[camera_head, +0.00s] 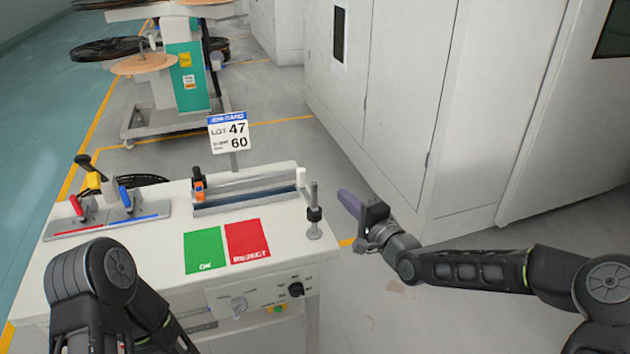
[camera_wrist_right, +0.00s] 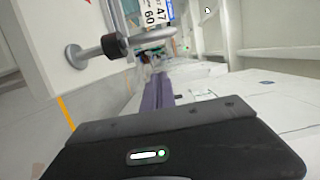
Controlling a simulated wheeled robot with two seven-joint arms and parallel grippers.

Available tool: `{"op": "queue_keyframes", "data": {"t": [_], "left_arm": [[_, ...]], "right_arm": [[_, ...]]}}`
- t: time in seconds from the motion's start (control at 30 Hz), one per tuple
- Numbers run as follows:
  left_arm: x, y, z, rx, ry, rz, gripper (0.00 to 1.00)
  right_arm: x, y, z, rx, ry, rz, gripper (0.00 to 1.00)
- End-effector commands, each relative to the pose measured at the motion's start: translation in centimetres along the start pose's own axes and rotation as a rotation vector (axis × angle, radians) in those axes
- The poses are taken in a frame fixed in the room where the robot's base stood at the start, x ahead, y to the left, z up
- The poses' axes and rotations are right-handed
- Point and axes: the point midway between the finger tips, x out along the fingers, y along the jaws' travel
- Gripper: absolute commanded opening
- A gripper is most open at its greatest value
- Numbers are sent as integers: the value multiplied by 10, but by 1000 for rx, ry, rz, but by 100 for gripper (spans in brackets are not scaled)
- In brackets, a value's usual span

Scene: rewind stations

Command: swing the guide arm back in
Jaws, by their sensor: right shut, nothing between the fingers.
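At the right end of the white bench stands an upright grey metal post (camera_head: 314,216) with a black collar and a round foot. It is probably the guide arm or its pivot, but I cannot tell for sure. It also shows in the right wrist view (camera_wrist_right: 90,51), at upper left. My right gripper (camera_head: 348,203) is just right of the post, beyond the bench's edge and apart from it. Its purple fingers (camera_wrist_right: 158,92) are together and empty. Of my left arm only links show at lower left; its gripper is out of view.
The white bench (camera_head: 150,255) carries a metal rail trough (camera_head: 245,196), a green OK pad (camera_head: 205,251), a red REJECT pad (camera_head: 247,240), a handled splicing plate (camera_head: 105,222) and a job card (camera_head: 228,132). Grey cabinets (camera_head: 400,100) stand behind right. Floor right of the bench is clear.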

Motion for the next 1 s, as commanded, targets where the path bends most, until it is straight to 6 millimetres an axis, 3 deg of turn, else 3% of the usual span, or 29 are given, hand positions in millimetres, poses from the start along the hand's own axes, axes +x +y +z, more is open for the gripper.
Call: {"op": "queue_keyframes", "data": {"t": [0.37,0.4,0.6,1.0], "left_arm": [[-14,6,0,0,-1,0,57],[-18,7,0,0,-1,0,57],[-24,9,0,0,-2,0,57],[-24,9,0,0,-2,0,57]], "right_arm": [[76,-2,2,1,-2,-1,0],[80,-4,9,1,-4,0,0],[96,-2,25,0,-2,0,0],[100,0,28,0,0,0,0]]}}
